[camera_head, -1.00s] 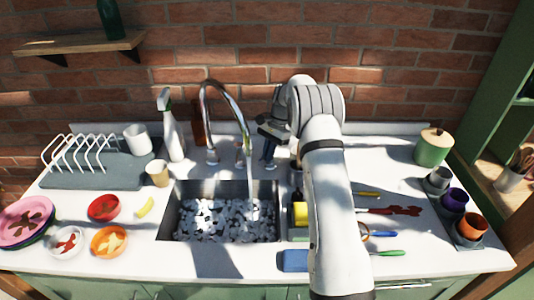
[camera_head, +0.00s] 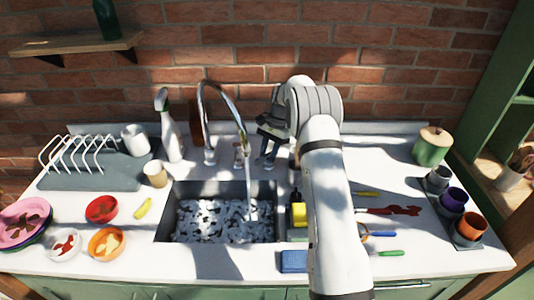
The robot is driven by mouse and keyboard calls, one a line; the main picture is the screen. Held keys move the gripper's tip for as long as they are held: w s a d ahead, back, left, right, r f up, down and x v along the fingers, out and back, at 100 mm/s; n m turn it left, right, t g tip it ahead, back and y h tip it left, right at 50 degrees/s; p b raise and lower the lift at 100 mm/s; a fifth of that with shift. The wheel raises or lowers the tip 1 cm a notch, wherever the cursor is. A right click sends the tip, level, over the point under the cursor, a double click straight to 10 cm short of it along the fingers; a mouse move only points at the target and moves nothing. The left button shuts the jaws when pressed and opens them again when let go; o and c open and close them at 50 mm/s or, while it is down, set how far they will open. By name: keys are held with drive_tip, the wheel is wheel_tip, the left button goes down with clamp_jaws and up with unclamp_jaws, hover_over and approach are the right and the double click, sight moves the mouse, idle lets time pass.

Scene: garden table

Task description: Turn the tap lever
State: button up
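The chrome tap (camera_head: 207,120) arches over the sink (camera_head: 168,212), and a stream of water falls from its spout. A small fitting, which may be the tap lever (camera_head: 239,152), stands on the counter just right of the tap's base. My gripper (camera_head: 267,162) points down to the right of that fitting, close to the counter behind the sink. The gap between the fitting and the fingers is hard to judge. The fingers are dark and small, so whether they are open or shut is unclear.
A spray bottle (camera_head: 168,130), a white mug (camera_head: 136,139) and a beige cup (camera_head: 155,173) stand left of the tap. Cups (camera_head: 470,228) and a green pot (camera_head: 433,148) stand at the right.

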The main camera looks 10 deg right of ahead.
drive_tip(key=shift+s+a+r, duration=0.1)
drive_tip(key=shift+a, duration=0.1)
drive_tip(key=b+v, duration=0.1)
drive_tip(key=v, duration=0.6)
drive_tip(key=shift+d+r, duration=0.2)
drive_tip(key=shift+r, duration=0.1)
